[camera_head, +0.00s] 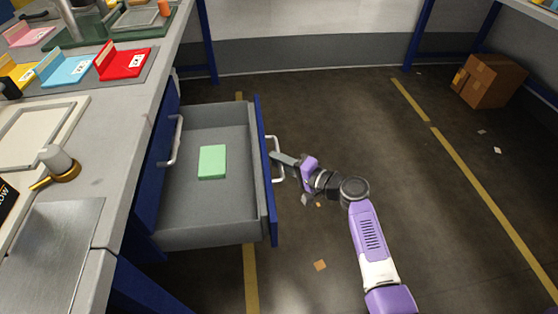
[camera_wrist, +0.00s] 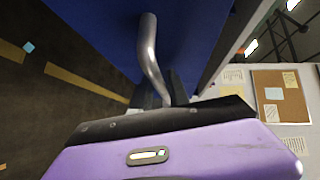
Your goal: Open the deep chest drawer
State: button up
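The deep chest drawer (camera_head: 225,205) stands far out from the blue chest under the workbench in the head view. Its grey inside holds one light green block (camera_head: 212,162). Its blue front carries a pale bar handle (camera_head: 277,158), which also shows in the wrist view as a grey curved bar (camera_wrist: 149,50). My gripper (camera_head: 279,158) is at this handle, on the outer side of the drawer front. In the wrist view the handle runs down to the gripper, and the fingers are mostly hidden behind the gripper body, so their grip is unclear.
Another handle (camera_head: 177,140) sits on the blue chest face behind the open drawer. The workbench (camera_head: 125,125) with coloured trays runs along the left. A cardboard box (camera_head: 489,80) stands far right. The floor (camera_head: 400,165) between is mostly clear, with small scraps.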

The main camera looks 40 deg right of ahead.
jog(key=s+d+r+p, duration=0.1)
jog(key=s, duration=0.6)
jog(key=shift+s+p, duration=0.3)
jog(key=shift+p, duration=0.1)
jog(key=shift+d, duration=0.1)
